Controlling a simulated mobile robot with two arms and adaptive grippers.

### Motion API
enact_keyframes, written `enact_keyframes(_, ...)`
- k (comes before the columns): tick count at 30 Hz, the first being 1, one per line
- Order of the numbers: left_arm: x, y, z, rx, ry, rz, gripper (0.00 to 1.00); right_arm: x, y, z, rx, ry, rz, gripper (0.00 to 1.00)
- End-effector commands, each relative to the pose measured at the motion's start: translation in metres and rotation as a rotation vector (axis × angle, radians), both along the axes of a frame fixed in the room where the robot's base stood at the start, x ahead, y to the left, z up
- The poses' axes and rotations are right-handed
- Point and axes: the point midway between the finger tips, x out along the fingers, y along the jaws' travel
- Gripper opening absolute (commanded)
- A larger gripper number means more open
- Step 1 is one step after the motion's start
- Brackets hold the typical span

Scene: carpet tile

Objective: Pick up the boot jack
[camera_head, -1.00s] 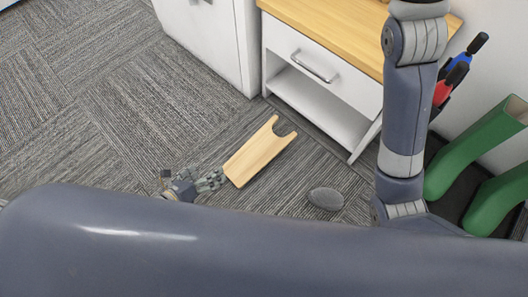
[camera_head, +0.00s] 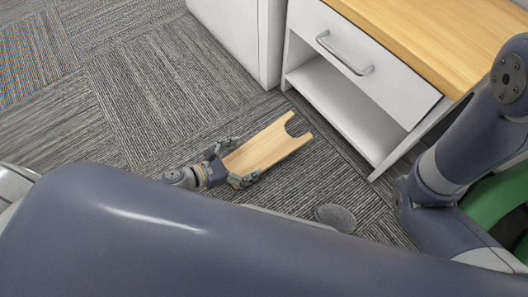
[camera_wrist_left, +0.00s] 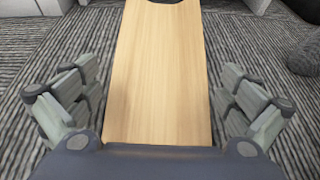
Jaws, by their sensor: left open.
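The boot jack (camera_head: 268,147) is a flat light-wood board with a U-shaped notch at its far end. It lies on the carpet in front of the white cabinet. My left gripper (camera_head: 238,162) is open at the board's near end, one finger on each side. In the left wrist view the board (camera_wrist_left: 160,75) runs between the spread fingers of the left gripper (camera_wrist_left: 160,108), with carpet showing between fingers and board on both sides. The board's near end is hidden by the gripper's palm. My right arm shows at the right of the head view, but its gripper is not visible.
A white cabinet (camera_head: 345,85) with a drawer, open shelf and wooden top stands beyond the board. A dark grey oval object (camera_head: 336,217) lies on the carpet to the right. Carpet at left is clear.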

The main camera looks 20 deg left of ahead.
Motion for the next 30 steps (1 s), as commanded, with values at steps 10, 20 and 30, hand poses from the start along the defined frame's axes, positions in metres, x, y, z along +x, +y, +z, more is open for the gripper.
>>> enact_keyframes(10, 0.029, -0.025, -0.013, 0.0, -0.003, 0.0, 1.0, 0.0, 0.0, -0.023, 0.0, 0.001, 0.0, 0.4)
enact_keyframes(20, 0.039, -0.035, -0.017, 0.0, 0.0, 0.002, 1.0, 0.0, 0.0, -0.026, -0.001, 0.001, -0.001, 0.4)
enact_keyframes(30, 0.04, -0.035, -0.016, -0.003, -0.001, 0.002, 0.58, 0.0, 0.0, -0.026, 0.0, 0.001, 0.0, 0.4)
